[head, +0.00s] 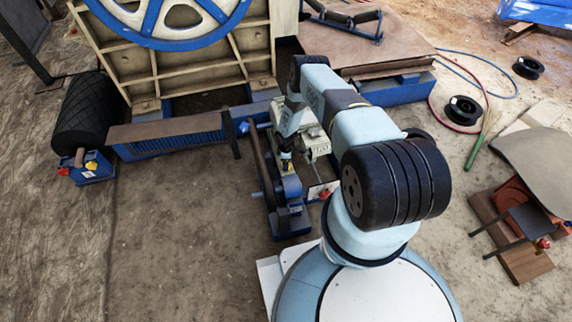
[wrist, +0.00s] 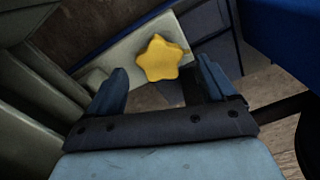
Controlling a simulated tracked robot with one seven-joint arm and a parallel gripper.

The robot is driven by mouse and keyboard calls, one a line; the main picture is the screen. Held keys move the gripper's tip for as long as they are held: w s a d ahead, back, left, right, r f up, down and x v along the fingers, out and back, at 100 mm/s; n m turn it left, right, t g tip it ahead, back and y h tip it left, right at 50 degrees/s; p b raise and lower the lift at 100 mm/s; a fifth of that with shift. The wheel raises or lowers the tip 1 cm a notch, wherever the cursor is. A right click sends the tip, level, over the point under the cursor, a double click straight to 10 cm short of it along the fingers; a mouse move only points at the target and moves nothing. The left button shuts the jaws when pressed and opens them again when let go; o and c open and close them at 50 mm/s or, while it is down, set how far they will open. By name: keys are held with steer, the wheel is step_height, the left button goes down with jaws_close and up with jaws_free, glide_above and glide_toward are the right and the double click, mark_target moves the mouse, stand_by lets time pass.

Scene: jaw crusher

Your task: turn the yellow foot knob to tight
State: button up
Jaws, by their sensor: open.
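The yellow foot knob (wrist: 160,58) is star-shaped and shows in the wrist view, just above centre, against a pale flat bar (wrist: 125,50). My gripper (wrist: 160,78) is open, with one blue finger on each side below the knob in the picture. The knob lies beyond the fingertips, roughly between their lines, a little nearer the left one. The fingers do not appear to touch it.
A blue machine base (head: 290,215) with a dark roller bar stands beside my arm. The crusher frame with its blue wheel (head: 170,20) is behind. Blue parts and pale walls crowd the gripper in the wrist view. Cable reels (head: 463,110) lie at right. Open ground (head: 170,240) is at left.

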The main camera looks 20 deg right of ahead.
steer(key=shift+f, duration=1.55)
steer(key=c, duration=1.1)
steer(key=shift+o, duration=0.2)
